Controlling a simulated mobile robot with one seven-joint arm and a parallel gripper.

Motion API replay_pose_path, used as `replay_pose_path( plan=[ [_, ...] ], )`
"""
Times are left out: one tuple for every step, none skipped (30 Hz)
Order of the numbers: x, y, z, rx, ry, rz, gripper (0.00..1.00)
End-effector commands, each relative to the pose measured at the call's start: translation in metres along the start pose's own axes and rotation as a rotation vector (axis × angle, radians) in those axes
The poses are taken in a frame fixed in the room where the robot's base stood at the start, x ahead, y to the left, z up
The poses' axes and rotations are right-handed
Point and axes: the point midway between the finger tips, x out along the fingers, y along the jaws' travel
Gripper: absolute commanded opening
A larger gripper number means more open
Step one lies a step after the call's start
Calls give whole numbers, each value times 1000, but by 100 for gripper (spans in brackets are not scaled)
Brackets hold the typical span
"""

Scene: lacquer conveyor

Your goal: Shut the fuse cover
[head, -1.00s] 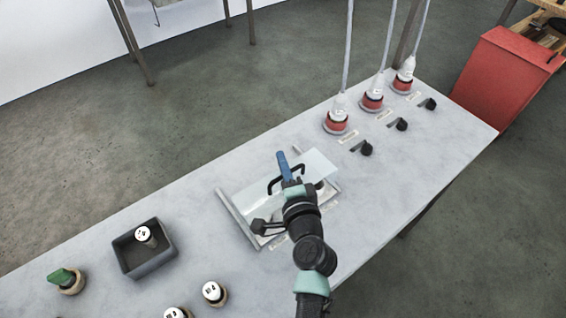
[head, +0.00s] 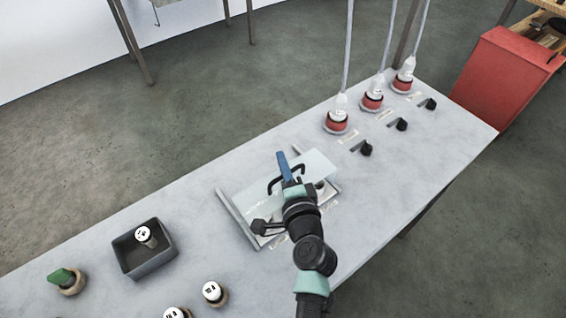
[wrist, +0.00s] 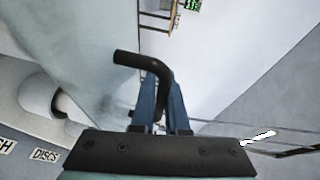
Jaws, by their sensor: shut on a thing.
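The fuse cover (head: 316,164) is a pale, translucent panel at the middle of the grey bench, seated between two side rails. It has a black bent handle (head: 271,186). My gripper (head: 284,168) has blue fingers and is shut on the handle. In the wrist view the black handle (wrist: 140,62) rises between the blue fingers of my gripper (wrist: 160,105), and the pale cover (wrist: 75,45) fills the left side. Part of the fuse bay beneath is hidden by my arm; a pale round part (head: 320,187) shows at its right.
Three red sockets with cabled plugs (head: 372,101) and black switches (head: 367,149) stand to the right. A dark grey bin (head: 147,272) holding a white-topped fuse (head: 146,236) is at the left, near a green knob (head: 62,278). White-topped fuses (head: 213,292) stand at the front.

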Motion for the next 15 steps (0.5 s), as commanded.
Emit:
replay_pose_path(
  plan=[
    [0,0,0,0,-1,1,0],
    [0,0,0,0,-1,1,0],
    [0,0,0,0,-1,1,0],
    [0,0,0,0,-1,1,0],
    [0,0,0,0,-1,1,0],
    [0,0,0,0,-1,1,0],
    [0,0,0,0,-1,1,0],
    [0,0,0,0,-1,1,0],
    [0,0,0,0,-1,1,0],
    [0,0,0,0,-1,1,0],
    [0,0,0,0,-1,1,0],
    [0,0,0,0,-1,1,0],
    [-1,1,0,0,0,1,0],
    [-2,1,-1,0,0,1,0],
    [-4,2,-2,0,1,0,0]
  ],
)
